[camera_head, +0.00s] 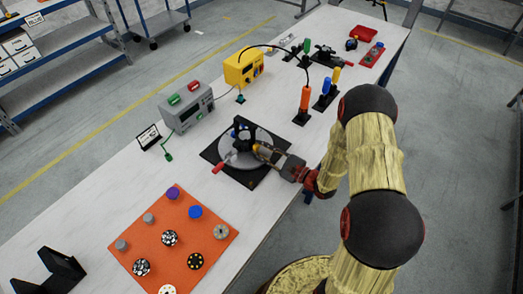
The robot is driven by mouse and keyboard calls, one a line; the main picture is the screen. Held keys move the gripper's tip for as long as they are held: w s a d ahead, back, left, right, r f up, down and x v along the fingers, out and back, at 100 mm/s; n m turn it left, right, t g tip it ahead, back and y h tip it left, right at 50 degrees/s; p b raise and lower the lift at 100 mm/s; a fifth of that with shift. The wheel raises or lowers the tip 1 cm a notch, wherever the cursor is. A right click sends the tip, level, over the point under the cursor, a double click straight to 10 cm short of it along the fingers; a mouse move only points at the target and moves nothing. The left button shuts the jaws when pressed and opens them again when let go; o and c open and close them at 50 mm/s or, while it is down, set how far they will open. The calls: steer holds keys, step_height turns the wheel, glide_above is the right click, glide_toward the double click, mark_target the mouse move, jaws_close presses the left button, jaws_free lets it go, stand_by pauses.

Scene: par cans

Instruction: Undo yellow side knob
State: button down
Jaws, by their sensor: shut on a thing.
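A round grey fixture (240,160) stands on a black square base (212,155) near the middle of the table. A black upright part with a blue piece rises from it, and a red handle (218,168) sticks out at its left front. The yellow side knob (257,148) is on the fixture's right side. My gripper (263,151) reaches in from the right, low over the fixture, and is shut on the yellow knob. The fingertips hide part of the knob, so its turn cannot be told.
An orange mat (180,255) with several round parts lies at the front left. A grey box device (186,106) and a yellow device (243,66) stand behind the fixture. An orange-handled tool (304,99) stands upright to the right, near my arm. Bare table lies between mat and fixture.

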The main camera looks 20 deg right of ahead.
steer(key=c, duration=1.6)
jaws_free()
steer(key=shift+c, duration=0.2)
steer(key=shift+o, duration=0.5)
